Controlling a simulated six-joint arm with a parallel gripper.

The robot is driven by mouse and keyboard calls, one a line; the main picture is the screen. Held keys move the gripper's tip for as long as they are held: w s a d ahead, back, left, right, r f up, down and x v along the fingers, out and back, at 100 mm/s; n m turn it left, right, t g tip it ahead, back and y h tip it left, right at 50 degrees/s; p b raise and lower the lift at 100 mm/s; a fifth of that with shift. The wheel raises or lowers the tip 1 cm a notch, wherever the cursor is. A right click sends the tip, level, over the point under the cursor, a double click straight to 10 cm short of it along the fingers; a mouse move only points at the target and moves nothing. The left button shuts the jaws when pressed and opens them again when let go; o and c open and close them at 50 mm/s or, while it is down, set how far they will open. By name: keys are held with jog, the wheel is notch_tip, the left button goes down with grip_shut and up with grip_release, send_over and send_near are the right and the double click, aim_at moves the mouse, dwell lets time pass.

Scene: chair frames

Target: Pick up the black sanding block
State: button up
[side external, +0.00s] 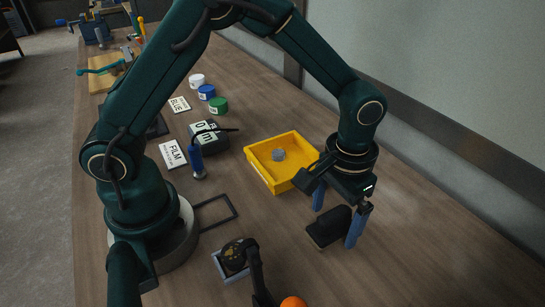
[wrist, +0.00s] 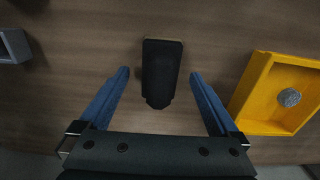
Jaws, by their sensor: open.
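The black sanding block (side external: 329,226) rests on the wooden table at the right, in front of the yellow tray. It has a rounded black grip on a flat base. In the wrist view the block (wrist: 160,72) lies lengthwise between the two blue fingers. My gripper (side external: 336,218) is open, pointing down with one finger on each side of the block. In the wrist view my gripper (wrist: 160,76) shows a clear gap between each finger and the block. I cannot tell exactly how high the fingertips are above the table.
The yellow tray (side external: 257,169) holds a small grey lump (side external: 278,155) and stands close behind my gripper. A grey box (side external: 231,265) with a round dark item is at the front. Labelled cards, small jars (side external: 218,105) and a dark device (side external: 208,136) lie farther back. The table right of the block is clear.

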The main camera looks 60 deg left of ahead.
aim_at(335, 211)
jog(key=shift+f, duration=0.7)
grip_shut()
jog(key=shift+r, duration=0.2)
notch_tip(335, 211, up, 4)
jog(key=shift+a+r, duration=0.15)
jog(key=a+r, duration=0.6)
jog(key=a, duration=0.5)
jog(key=shift+s+a+r, duration=0.2)
jog(key=shift+s, duration=0.15)
